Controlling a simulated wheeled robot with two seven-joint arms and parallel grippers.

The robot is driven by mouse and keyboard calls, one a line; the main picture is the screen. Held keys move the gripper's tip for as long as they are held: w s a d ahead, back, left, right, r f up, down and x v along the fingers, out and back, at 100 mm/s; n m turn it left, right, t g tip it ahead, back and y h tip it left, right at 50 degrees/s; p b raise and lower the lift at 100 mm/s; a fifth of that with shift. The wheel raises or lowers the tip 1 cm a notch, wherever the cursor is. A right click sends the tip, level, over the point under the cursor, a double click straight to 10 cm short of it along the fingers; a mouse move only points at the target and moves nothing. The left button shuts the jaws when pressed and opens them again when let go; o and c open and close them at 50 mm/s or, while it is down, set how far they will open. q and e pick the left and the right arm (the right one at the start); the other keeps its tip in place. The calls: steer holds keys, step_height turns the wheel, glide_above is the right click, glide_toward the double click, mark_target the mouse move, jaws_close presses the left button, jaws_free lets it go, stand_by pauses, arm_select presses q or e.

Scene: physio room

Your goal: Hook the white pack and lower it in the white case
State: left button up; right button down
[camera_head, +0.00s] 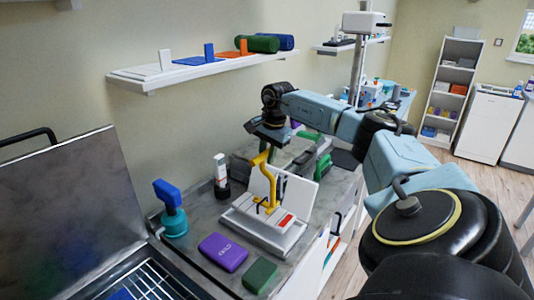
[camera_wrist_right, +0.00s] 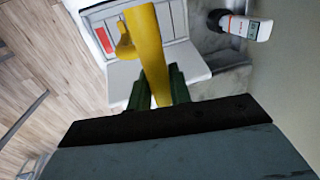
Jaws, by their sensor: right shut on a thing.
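My right gripper (camera_head: 268,136) is shut on a yellow hook tool (camera_head: 271,182), which hangs down over the white case (camera_head: 262,236). The hook also shows in the right wrist view (camera_wrist_right: 150,52), between dark green finger parts (camera_wrist_right: 158,92). The case sits open on the grey counter, with a red label (camera_head: 286,220) on its front right. A white upright panel (camera_head: 301,193) stands behind the hook, and another white surface (camera_head: 257,186) shows to its left. I cannot tell for sure which is the white pack, or whether the hook touches it. My left gripper is not in view.
A purple pack (camera_head: 223,252) and a green pack (camera_head: 260,275) lie in front of the case. A blue-topped teal holder (camera_head: 172,211) and a white bottle (camera_head: 221,174) stand left. A metal basin (camera_head: 130,276) is at lower left. A wall shelf (camera_head: 200,69) is above.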

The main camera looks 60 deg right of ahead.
mark_target(268, 172)
steer(key=shift+a+r+p, duration=0.1)
steer(key=shift+r+p, duration=0.05)
steer(key=shift+p, duration=0.4)
stand_by(1.4)
steer(key=shift+f+b, duration=1.55)
steer(key=shift+f, duration=1.85)
steer(key=shift+s, duration=0.2)
steer(key=s+b, duration=0.4)
steer(key=s, duration=0.3)
steer(key=shift+a, duration=0.25)
stand_by(1.2)
steer(key=shift+s, duration=0.1)
